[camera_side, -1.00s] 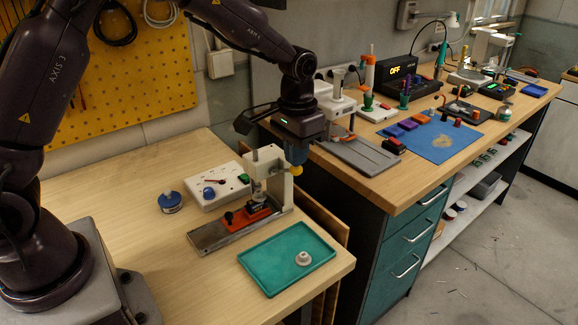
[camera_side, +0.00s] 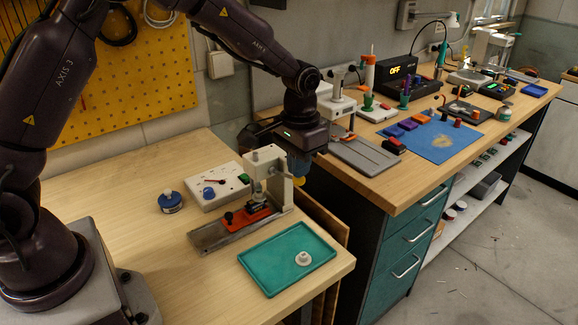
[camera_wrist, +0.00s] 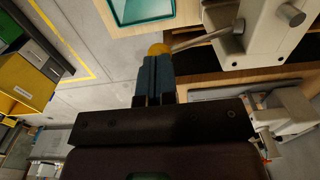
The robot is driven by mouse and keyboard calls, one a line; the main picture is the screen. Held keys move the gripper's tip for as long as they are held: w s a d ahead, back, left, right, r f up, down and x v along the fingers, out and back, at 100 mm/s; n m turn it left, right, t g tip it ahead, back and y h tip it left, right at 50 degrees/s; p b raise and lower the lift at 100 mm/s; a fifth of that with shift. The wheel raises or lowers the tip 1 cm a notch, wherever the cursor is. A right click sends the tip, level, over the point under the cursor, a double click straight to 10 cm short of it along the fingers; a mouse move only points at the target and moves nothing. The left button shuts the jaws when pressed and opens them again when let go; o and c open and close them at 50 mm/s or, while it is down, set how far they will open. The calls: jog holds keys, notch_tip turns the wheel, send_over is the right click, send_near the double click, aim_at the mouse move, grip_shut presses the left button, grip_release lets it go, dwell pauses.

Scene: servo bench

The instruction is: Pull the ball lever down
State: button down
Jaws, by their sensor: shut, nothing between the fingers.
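The ball lever is a yellow ball (camera_side: 299,181) on a thin metal rod, on the right side of a pale arbor press (camera_side: 283,190). The ball also shows in the wrist view (camera_wrist: 158,49), with the rod running right to the press body. My gripper (camera_side: 299,170) is shut and empty, with its blue fingers pointing down directly above the ball. In the wrist view its closed fingertips (camera_wrist: 155,60) appear to touch the ball. The exact contact is too small to confirm.
The press stands on a grey metal base (camera_side: 212,236) with an orange fixture (camera_side: 247,216). A teal tray (camera_side: 268,277) with a small pale round part (camera_side: 303,259) lies in front. The right bench's edge lies close beyond my gripper.

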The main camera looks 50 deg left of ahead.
aim_at(301, 180)
jog(key=shift+f, duration=0.15)
jog(key=shift+d+f, duration=0.2)
jog(key=shift+f, duration=1)
dwell(0.3)
jog(key=shift+d+f, duration=0.1)
jog(key=shift+f, duration=1.2)
dwell(0.5)
dwell(0.4)
